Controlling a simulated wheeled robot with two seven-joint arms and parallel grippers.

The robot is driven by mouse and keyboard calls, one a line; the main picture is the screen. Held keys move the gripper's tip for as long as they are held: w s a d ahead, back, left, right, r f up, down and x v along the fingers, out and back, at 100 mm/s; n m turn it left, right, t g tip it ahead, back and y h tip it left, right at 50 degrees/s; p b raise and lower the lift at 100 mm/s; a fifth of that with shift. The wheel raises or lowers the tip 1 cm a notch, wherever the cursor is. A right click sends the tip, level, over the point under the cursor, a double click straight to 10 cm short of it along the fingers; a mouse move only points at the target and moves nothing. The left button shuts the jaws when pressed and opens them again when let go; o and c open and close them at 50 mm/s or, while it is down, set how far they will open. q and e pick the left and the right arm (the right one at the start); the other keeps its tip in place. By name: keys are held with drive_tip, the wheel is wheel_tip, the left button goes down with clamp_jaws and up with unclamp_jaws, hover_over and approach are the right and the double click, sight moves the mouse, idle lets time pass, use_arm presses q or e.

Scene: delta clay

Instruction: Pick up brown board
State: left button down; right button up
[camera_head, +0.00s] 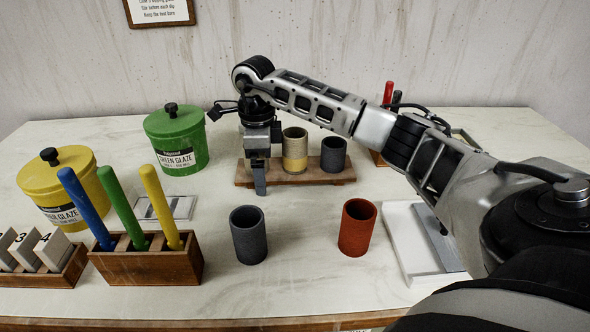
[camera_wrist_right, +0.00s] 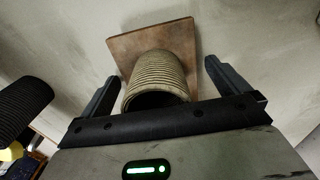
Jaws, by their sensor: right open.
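The brown board (camera_head: 328,178) lies on the table at the back centre, bearing a beige and yellow cup (camera_head: 295,152) and a dark grey cup (camera_head: 333,154). My right gripper (camera_head: 260,188) points down at the board's left end, hiding part of it. In the right wrist view the gripper (camera_wrist_right: 157,85) is open and empty. A ribbed beige cup (camera_wrist_right: 156,78) shows between its fingers, with an end of the board (camera_wrist_right: 183,38) behind it. I cannot tell whether a finger touches the board. My left gripper is not in view.
A dark cup (camera_head: 249,235) and a red cup (camera_head: 357,228) stand in front. Green (camera_head: 177,141) and yellow (camera_head: 62,190) glaze pots and a wooden tool holder (camera_head: 150,262) are left; a white tray (camera_head: 405,240) is right. The table between the front cups is clear.

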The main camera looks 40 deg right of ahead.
drive_tip(key=shift+f, duration=0.15)
drive_tip(key=c, duration=1.2)
drive_tip(key=shift+o, duration=0.2)
